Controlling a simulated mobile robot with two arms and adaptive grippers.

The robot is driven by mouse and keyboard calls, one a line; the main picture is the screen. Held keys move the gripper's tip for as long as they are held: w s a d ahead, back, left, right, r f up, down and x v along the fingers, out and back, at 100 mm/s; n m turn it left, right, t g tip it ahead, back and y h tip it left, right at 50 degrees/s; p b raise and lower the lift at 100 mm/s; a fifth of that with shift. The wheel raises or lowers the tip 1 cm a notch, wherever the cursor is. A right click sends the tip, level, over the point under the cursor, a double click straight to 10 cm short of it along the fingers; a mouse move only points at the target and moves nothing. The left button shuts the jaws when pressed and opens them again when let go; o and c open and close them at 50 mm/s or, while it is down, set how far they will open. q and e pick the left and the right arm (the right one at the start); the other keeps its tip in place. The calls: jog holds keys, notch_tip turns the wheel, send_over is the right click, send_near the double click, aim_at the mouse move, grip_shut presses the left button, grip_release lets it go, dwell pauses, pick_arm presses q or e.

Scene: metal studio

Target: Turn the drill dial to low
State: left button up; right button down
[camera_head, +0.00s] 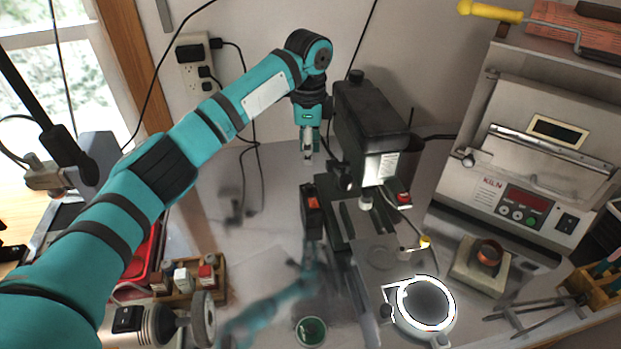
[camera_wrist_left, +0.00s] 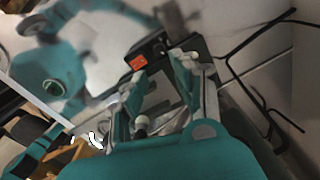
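The black drill press (camera_head: 372,125) stands upright in the middle of the bench in the head view. A small black box with an orange switch (camera_head: 311,203) sits at the left of its base; the orange switch also shows in the left wrist view (camera_wrist_left: 137,62). I cannot make out which part is the dial or its setting. My left gripper (camera_head: 308,154) points down at the left of the drill head, above and behind the switch box. In the left wrist view its fingers (camera_wrist_left: 157,68) are apart with nothing between them. My right gripper is not in view.
A kiln (camera_head: 520,150) stands at the right. A ring-lit magnifier (camera_head: 425,305) and a copper coil on a block (camera_head: 489,252) are in front. A wooden rack (camera_head: 190,276) and a bench grinder (camera_head: 160,325) are at the left. Cables hang from a wall outlet (camera_head: 196,68).

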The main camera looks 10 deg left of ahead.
aim_at(310, 185)
pick_arm(q)
notch_tip(310, 185, down, 10)
jog(key=shift+w+d+f+p, duration=0.1)
jog(key=shift+w+p, duration=0.05)
jog(key=shift+p, duration=0.75)
grip_shut()
